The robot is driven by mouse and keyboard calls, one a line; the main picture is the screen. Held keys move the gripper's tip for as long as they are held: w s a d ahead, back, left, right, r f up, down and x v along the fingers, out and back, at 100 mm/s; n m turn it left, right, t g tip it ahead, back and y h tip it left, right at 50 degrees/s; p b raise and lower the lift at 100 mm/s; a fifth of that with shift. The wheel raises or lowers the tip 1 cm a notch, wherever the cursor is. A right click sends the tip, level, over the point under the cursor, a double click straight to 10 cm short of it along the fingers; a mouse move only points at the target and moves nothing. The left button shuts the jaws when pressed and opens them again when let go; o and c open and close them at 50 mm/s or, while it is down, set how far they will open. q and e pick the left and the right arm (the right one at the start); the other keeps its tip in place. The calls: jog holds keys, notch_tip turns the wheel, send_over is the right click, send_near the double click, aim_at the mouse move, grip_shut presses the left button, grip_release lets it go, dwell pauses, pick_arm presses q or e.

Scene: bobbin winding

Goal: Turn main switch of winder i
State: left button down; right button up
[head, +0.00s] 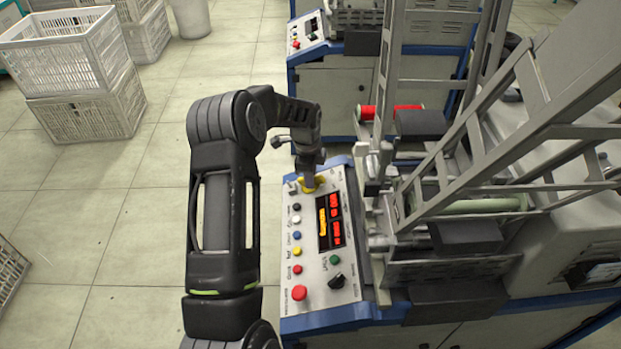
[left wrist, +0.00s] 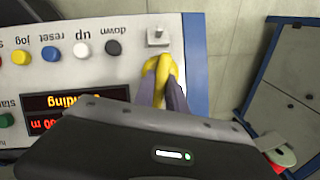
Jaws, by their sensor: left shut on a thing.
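The control panel (head: 309,248) of the near winder has a yellow main switch (head: 320,183) at its far end, beyond the display. My left gripper (head: 309,178) reaches down onto this switch from above. In the left wrist view, the yellow switch (left wrist: 158,68) sits between the two fingers of the gripper (left wrist: 165,92), which are shut on it. The fingers and the gripper body hide part of the switch, and I cannot tell its turn position clearly. The panel display (head: 329,222) is lit in yellow and red. My right gripper is not in view.
A small metal fitting (left wrist: 157,37) stands close beside the switch. Coloured push buttons (head: 297,236) and a black knob (head: 336,281) are on the panel. The winder's metal frame (head: 470,140) rises to the right. White crates (head: 85,110) stand at the left; the floor between is clear.

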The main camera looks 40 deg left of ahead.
pick_arm(q)
jog(key=n, duration=0.1)
jog(key=n+g, duration=0.1)
jog(key=n, duration=0.1)
jog(key=n+h, duration=0.1)
jog(key=n, duration=0.1)
jog(key=shift+w+a+g, duration=0.25)
jog(key=shift+w+g, duration=0.05)
jog(key=shift+w, duration=0.05)
jog(key=shift+w+a+n+g+h+b, duration=0.15)
jog(key=shift+n+h+b, duration=0.15)
jog(key=shift+n, duration=0.6)
jog(key=shift+s+a+n+g+h+b, duration=0.15)
jog(key=shift+n+h, duration=0.25)
jog(key=shift+n, duration=0.5)
jog(key=shift+w+d, duration=0.1)
jog(key=c, duration=1.4)
grip_release()
jog(key=shift+o, duration=0.2)
